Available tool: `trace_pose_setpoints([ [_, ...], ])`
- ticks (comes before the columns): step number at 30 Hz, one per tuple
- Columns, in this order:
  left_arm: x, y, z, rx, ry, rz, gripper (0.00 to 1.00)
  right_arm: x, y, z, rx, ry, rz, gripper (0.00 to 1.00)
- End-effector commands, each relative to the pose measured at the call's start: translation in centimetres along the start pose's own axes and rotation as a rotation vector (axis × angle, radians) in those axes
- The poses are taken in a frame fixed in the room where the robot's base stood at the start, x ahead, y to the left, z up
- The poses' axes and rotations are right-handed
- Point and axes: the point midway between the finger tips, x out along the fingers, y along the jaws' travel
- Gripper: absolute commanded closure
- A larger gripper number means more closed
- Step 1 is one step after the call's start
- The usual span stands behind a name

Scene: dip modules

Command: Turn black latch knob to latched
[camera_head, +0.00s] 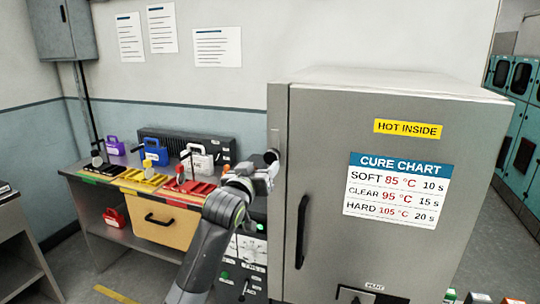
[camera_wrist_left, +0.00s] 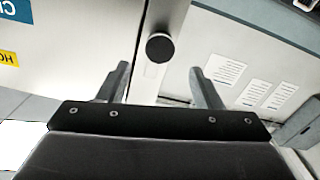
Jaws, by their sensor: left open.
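The black latch knob (camera_head: 271,156) sits on the left edge of the grey oven cabinet, beside its door. In the left wrist view the round knob (camera_wrist_left: 160,47) stands out from the light edge strip. My left gripper (camera_head: 262,172) is at the cabinet's left edge, just below the knob in the head view. In the left wrist view its two fingers (camera_wrist_left: 160,88) are spread apart, with the knob beyond the gap between them and nothing held. My right gripper does not show.
The oven door (camera_head: 400,120) has a black handle (camera_head: 301,232) and a cure chart (camera_head: 397,191). To the left, a bench holds a yellow tray (camera_head: 143,179), a red tray (camera_head: 188,190), and blue (camera_head: 155,152) and white (camera_head: 199,158) holders.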

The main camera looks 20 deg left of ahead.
Motion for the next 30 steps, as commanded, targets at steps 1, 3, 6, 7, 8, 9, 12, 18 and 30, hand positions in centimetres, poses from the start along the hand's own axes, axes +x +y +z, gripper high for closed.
trace_pose_setpoints([
  [1,0.8,0.1,-0.2,0.0,0.0,0.0,0.41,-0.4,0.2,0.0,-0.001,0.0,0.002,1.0],
  [3,1.8,0.1,-0.2,0.0,-0.002,0.0,0.41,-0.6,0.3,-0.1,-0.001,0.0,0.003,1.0],
  [6,3.1,0.1,-0.2,0.0,-0.001,0.0,0.41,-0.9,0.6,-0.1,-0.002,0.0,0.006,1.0],
  [7,3.5,0.1,-0.2,0.0,-0.001,0.0,0.41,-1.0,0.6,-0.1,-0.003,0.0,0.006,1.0],
  [8,3.9,0.1,-0.2,0.0,-0.001,0.0,0.41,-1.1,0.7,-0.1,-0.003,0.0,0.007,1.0],
  [9,4.4,0.1,-0.2,0.0,-0.002,0.0,0.41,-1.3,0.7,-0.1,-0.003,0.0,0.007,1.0],
  [12,5.5,0.1,-0.1,0.0,-0.001,0.0,0.41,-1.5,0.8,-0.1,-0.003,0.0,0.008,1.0],
  [18,7.1,0.0,-0.1,0.0,0.0,0.0,0.41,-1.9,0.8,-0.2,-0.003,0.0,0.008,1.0],
  [30,7.7,0.0,0.0,0.0,0.001,0.001,0.41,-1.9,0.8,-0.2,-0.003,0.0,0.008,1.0],
])
